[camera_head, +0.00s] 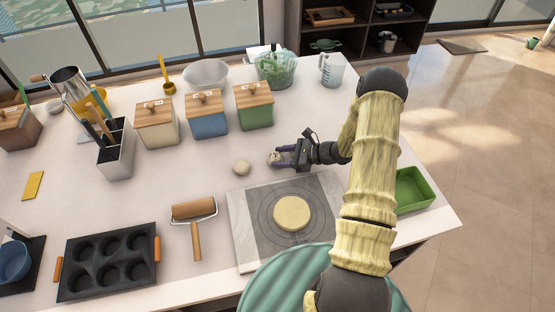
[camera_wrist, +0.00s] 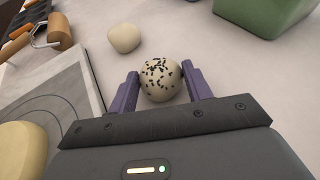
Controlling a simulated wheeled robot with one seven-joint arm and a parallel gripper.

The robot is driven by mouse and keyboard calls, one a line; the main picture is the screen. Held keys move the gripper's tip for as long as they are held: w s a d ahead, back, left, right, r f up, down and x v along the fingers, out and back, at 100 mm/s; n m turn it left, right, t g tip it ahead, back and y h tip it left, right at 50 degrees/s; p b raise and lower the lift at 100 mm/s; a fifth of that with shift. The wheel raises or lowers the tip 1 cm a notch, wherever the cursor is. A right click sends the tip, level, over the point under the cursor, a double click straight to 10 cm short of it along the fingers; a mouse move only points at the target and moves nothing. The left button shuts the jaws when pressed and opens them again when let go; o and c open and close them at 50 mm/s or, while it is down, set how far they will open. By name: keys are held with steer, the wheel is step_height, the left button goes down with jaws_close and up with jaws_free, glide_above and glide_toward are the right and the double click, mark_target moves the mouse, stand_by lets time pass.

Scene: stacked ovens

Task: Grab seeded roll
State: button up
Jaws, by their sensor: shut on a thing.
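The seeded roll (camera_wrist: 161,80) is a pale round ball with dark seeds on top. It sits between the two purple fingers of my gripper (camera_wrist: 162,90) in the wrist view, and the fingers are shut on it. In the head view the seeded roll (camera_head: 273,159) shows small at the tips of my gripper (camera_head: 279,158), at or just above the counter; I cannot tell which. A plain pale roll (camera_head: 241,167) lies apart to its left on the counter, and it also shows in the wrist view (camera_wrist: 124,38).
A board with a flat dough disc (camera_head: 291,213) lies in front of my gripper. A rolling pin (camera_head: 193,210) and muffin tin (camera_head: 108,262) lie to the left. Lidded canisters (camera_head: 207,118) stand behind. A green tray (camera_head: 412,190) sits at the right edge.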

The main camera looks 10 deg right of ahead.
mark_target(280, 156)
steer(key=shift+s+a+f, duration=0.35)
steer(key=shift+a+f, duration=0.1)
steer(key=shift+f, duration=0.15)
steer(key=shift+w+r+b, duration=0.25)
steer(key=shift+r+b, duration=0.1)
steer(key=shift+r, duration=0.4)
step_height(280, 156, up, 9)
steer(key=shift+w+d+f+b, duration=0.15)
steer(key=shift+f+b, duration=0.05)
steer(key=shift+b, duration=0.6)
steer(key=shift+w+d, duration=0.1)
steer(key=shift+w, duration=0.05)
